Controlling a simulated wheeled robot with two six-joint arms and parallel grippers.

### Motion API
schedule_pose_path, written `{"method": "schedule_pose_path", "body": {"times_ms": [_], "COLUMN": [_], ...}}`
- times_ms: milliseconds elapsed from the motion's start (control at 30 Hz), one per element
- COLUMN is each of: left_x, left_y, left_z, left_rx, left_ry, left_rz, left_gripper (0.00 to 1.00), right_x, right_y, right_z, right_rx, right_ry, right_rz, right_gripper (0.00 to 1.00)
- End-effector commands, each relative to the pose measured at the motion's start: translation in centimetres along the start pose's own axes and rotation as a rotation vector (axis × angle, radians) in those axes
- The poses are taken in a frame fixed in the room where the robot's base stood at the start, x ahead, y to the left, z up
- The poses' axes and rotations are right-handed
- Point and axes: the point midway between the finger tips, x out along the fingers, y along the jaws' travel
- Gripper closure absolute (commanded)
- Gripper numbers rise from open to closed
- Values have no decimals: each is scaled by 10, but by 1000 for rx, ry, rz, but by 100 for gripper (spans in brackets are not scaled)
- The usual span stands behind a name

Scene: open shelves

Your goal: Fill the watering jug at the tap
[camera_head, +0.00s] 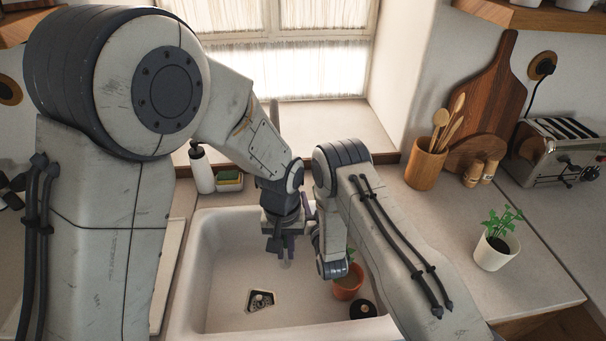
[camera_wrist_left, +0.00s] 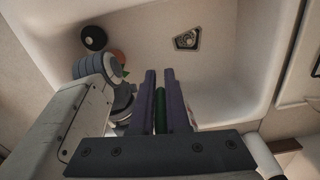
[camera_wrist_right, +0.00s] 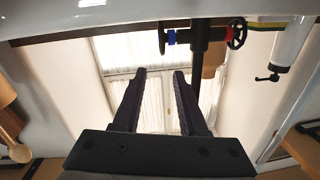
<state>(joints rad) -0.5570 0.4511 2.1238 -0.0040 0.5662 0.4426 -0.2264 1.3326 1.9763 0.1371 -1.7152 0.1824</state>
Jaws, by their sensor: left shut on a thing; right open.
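My left gripper (camera_head: 284,250) hangs over the sink, its fingers pointing down into the basin. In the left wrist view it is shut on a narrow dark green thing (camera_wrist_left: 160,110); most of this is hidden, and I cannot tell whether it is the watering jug. No whole jug shows. The tap's dark upright pipe (camera_wrist_right: 200,55) shows in the right wrist view, with red and blue rings and a round wheel handle (camera_wrist_right: 238,33). My right gripper (camera_wrist_right: 159,78) is open and empty, its fingers toward the window. In the head view my arms hide it.
The white sink (camera_head: 205,255) has a drain (camera_head: 261,300). A terracotta pot (camera_head: 347,286) and a dark round thing (camera_head: 363,308) are at its right. A soap bottle (camera_head: 202,170) and sponge (camera_head: 229,180) stand behind. A potted seedling (camera_head: 496,250) stands on the right counter.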

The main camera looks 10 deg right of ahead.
Motion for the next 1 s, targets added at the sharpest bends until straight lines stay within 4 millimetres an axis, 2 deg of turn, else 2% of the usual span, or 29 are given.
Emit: {"method": "schedule_pose_path", "body": {"times_ms": [100, 233, 600, 700, 1000], "left_x": [0, 0, 0, 0, 0], "left_y": [0, 0, 0, 0, 0], "left_z": [0, 0, 0, 0, 0], "left_rx": [0, 0, 0, 0, 0], "left_ry": [0, 0, 1, 0, 0], "left_rz": [0, 0, 0, 0, 0], "left_gripper": [100, 100, 100, 100, 100], "right_x": [-1, 13, 86, 100, 116], "right_y": [-3, -3, -4, -4, -4], "right_z": [-1, -2, -4, -3, -4], "right_rx": [11, 12, 10, 10, 9], "right_ry": [18, 24, 24, 22, 19], "right_rz": [-14, -15, -14, -14, -13], "right_gripper": [58, 58, 58, 58, 58]}}
